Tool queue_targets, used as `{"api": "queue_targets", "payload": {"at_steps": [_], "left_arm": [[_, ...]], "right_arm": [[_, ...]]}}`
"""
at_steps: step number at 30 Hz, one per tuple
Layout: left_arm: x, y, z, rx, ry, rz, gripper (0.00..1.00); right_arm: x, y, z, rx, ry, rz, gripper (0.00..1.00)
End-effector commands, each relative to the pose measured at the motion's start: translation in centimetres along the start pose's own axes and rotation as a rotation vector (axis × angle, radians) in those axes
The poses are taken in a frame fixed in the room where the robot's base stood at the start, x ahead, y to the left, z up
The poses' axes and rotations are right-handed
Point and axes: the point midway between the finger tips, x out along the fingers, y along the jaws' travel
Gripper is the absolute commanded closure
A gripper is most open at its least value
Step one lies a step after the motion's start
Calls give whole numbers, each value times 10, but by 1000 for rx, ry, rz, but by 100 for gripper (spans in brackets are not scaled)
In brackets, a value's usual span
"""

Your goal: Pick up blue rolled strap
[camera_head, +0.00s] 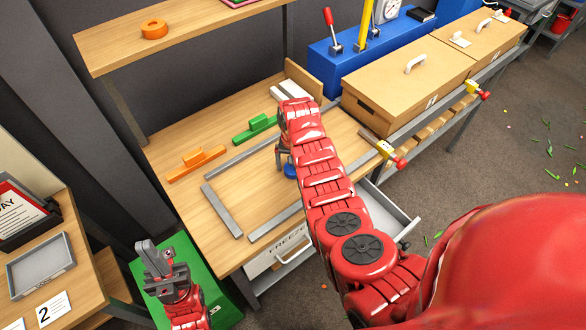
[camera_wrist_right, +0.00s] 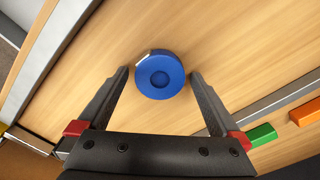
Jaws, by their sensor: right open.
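The blue rolled strap (camera_wrist_right: 160,76) lies flat on the wooden tabletop, a round disc with a dimple in its middle. In the head view only part of the strap (camera_head: 290,171) shows, beneath my right gripper (camera_head: 284,158). In the right wrist view my right gripper (camera_wrist_right: 160,74) is open, with one fingertip on each side of the strap. Gaps show between both fingers and the strap, and it is not gripped. My left gripper (camera_head: 160,262) is at the lower left, away from the strap, over a green surface; its jaw opening is unclear.
Grey metal strips (camera_head: 222,211) frame the tabletop area around the strap. Orange (camera_head: 196,163) and green (camera_head: 255,129) handled blocks lie to the left and behind. An open drawer (camera_head: 394,218) juts out at the front. Cardboard boxes (camera_head: 397,86) stand at the right.

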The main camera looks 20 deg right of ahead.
Motion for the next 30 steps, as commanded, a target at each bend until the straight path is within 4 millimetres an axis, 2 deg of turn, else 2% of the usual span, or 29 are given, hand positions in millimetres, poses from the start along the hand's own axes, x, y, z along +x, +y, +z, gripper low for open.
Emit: {"api": "queue_targets", "payload": {"at_steps": [2,15,30], "left_arm": [[0,0,0,0,0,0,100],[0,0,0,0,0,0,100],[-7,0,1,0,0,0,100]], "right_arm": [[0,0,0,0,1,0,0],[0,0,0,0,1,0,79],[-7,0,-1,1,2,-1,79]]}}
